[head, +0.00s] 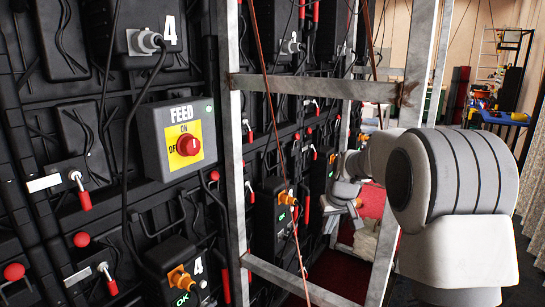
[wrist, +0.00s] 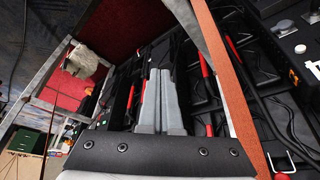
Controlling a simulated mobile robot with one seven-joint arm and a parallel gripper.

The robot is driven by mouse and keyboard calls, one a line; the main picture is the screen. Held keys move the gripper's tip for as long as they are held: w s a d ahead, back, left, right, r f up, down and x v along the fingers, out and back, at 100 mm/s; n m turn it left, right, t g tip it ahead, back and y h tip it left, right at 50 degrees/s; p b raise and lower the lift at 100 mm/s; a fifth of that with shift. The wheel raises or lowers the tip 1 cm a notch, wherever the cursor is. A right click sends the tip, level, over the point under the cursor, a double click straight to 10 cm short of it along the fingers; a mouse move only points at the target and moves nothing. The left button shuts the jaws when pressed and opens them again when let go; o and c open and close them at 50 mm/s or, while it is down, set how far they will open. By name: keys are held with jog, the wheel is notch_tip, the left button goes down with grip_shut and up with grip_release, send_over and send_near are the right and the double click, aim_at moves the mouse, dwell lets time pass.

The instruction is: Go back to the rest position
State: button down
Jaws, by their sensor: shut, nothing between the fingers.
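My gripper (head: 335,207) shows in the head view beyond the metal frame, at the end of my white arm, which reaches in from the right. It is small and partly hard to make out there, close to the black panel wall. In the wrist view my gripper (wrist: 160,74) has its two grey fingers side by side, shut and empty. The fingers point toward the black backs of the panels (wrist: 262,65). I cannot tell whether the fingertips touch anything.
A metal frame (head: 232,150) stands between the head camera and the gripper. A reddish-brown cable (head: 270,95) hangs there; a similar strand (wrist: 232,75) crosses close in the wrist view. A FEED box (head: 160,161) with a red knob is on the wall. A blue table (head: 505,118) stands far back right.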

jog(key=s+a+r+m, duration=0.1)
jog(key=s+r, duration=0.5)
jog(key=s, duration=0.4)
jog(key=s+r, duration=0.5)
jog(key=s, duration=0.5)
jog(key=s+f+m+t, duration=0.1)
jog(key=s+f, duration=0.1)
jog(key=s, duration=1.5)
notch_tip(320, 180, up, 19)
jog(key=p, duration=1.9)
jog(key=shift+s+f+h, duration=0.15)
jog(key=shift+h, duration=0.25)
